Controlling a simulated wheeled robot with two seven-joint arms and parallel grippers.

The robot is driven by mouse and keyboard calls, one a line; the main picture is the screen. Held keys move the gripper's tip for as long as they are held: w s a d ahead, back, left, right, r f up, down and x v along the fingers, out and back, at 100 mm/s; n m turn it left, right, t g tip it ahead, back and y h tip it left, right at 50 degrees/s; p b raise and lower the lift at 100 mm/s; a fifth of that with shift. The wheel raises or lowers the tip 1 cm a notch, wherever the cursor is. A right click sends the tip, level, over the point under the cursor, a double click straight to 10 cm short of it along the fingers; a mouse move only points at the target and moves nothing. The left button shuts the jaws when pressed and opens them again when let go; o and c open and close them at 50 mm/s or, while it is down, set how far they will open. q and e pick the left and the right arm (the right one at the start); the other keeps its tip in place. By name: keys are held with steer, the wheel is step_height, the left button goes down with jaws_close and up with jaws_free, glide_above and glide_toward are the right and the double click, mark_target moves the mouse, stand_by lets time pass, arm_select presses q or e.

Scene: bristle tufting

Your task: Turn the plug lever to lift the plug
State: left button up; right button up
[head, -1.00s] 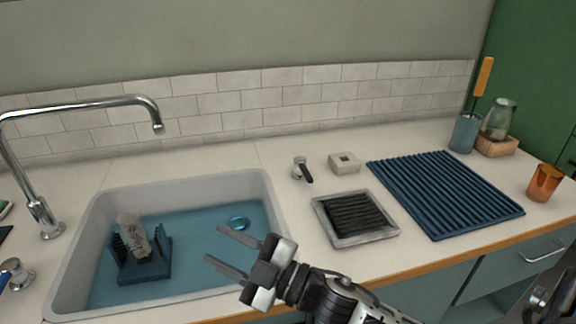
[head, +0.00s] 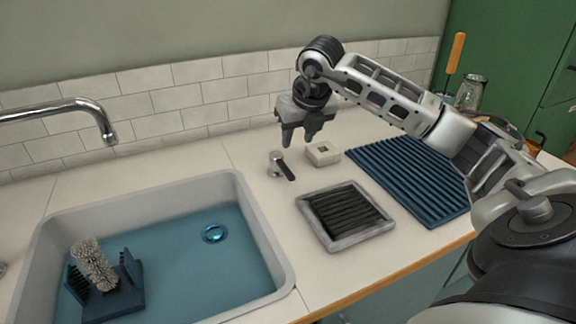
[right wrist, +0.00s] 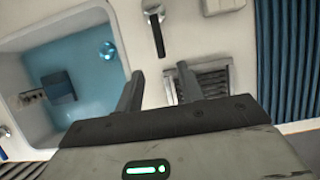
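The plug lever (head: 281,166), a small metal post with a black handle, stands on the counter right of the sink. In the right wrist view the lever (right wrist: 154,28) lies ahead of the fingertips, its handle pointing down the picture. The round plug (head: 214,233) is on the floor of the blue-filled sink; it also shows in the right wrist view (right wrist: 107,50). My right gripper (head: 298,141) points down, empty with its fingers apart, above the counter near the lever and apart from it. My left gripper is out of view.
A brush leans in a blue holder (head: 110,303) in the sink (head: 262,232). A black-ribbed tray (head: 345,240), a small white block (head: 323,153) and a blue ribbed mat (head: 412,178) lie near the lever. The faucet (head: 95,110) arches over the sink's left part.

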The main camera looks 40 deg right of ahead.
mark_target(288, 170)
steer(key=x, duration=1.2)
steer(key=shift+f, duration=0.15)
jaws_close()
